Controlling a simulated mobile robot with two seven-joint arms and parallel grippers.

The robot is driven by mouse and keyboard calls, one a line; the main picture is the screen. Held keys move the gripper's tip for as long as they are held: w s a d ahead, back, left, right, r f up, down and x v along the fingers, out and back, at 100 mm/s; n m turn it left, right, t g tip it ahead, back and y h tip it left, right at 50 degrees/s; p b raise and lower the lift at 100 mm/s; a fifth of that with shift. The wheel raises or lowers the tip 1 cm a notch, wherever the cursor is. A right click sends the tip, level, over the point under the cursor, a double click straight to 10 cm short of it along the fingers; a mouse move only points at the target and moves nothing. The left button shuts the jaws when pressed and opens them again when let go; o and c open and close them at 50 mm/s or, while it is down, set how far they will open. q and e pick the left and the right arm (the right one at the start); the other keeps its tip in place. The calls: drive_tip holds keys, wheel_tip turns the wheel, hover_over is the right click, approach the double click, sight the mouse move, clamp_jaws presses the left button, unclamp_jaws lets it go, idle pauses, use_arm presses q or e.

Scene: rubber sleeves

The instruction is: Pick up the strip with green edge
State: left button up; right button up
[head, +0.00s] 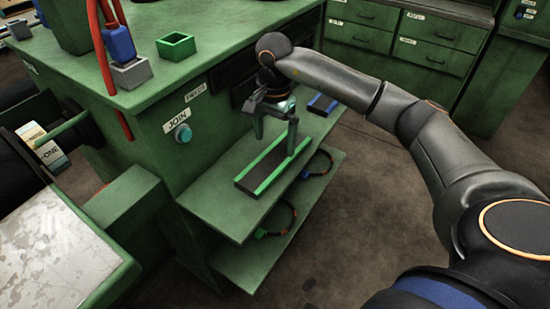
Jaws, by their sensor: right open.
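The strip with green edge (264,174) is a long dark strip with bright green sides, lying on the upper green shelf (222,212). My right gripper (276,144) is open above the far part of the strip, pointing down, with one finger on each side of it or close to it. I cannot tell whether the fingers touch the strip. A dark strip with blue edges (322,104) lies farther back on the same shelf. My left gripper is not in view.
The green cabinet (140,125) carries a label JOIN and a teal button (183,133). On top are a green box (176,45) and a grey box (131,73) with a blue item. Bands with green and blue pieces lie on the lower shelf (258,262). Floor to the right is clear.

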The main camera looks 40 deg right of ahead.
sight(275, 163)
drive_tip(key=shift+d+f+p, duration=0.15)
drive_tip(key=shift+f+p, duration=0.25)
drive_tip(key=shift+f, duration=2.35)
drive_tip(key=shift+c, duration=0.4)
drive_tip(key=c, duration=1.1)
